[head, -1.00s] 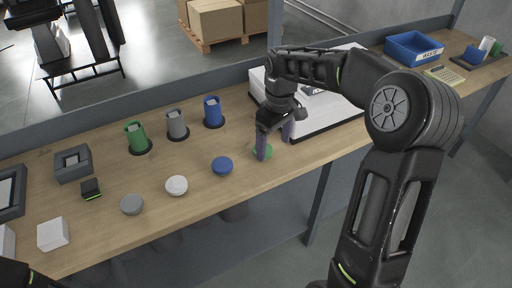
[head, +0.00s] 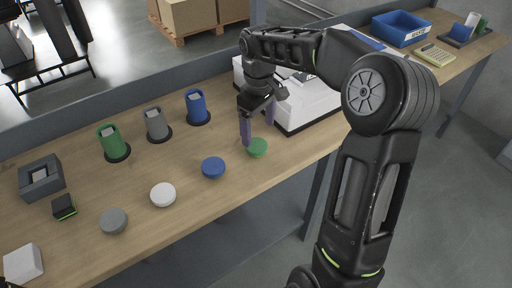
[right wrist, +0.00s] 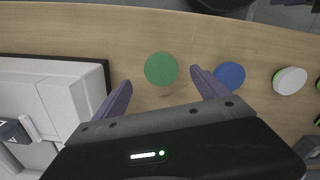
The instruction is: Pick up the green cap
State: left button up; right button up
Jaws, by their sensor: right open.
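The green cap (head: 257,148) lies on the wooden bench at the right end of a row of round caps. My right gripper (head: 258,132) is open and empty, pointing down just behind and above the cap. In the right wrist view the green cap (right wrist: 161,69) shows in the gap between the two purple fingers (right wrist: 160,82), a little beyond their tips. I see no finger touching it. My left gripper is not in view.
A blue cap (head: 213,167), a white cap (head: 163,195) and a grey cap (head: 113,221) lie left of it. Green (head: 113,143), grey (head: 157,125) and blue (head: 197,107) containers stand behind. A white case (head: 318,108) is to the right.

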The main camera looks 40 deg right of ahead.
aim_at(258, 145)
jog(key=shift+f, duration=0.45)
notch_tip(258, 145, down, 5)
jog(key=shift+a+f+p, duration=0.1)
jog(key=shift+p, duration=0.45)
jog(key=shift+c, duration=0.4)
jog(key=c, duration=1.4)
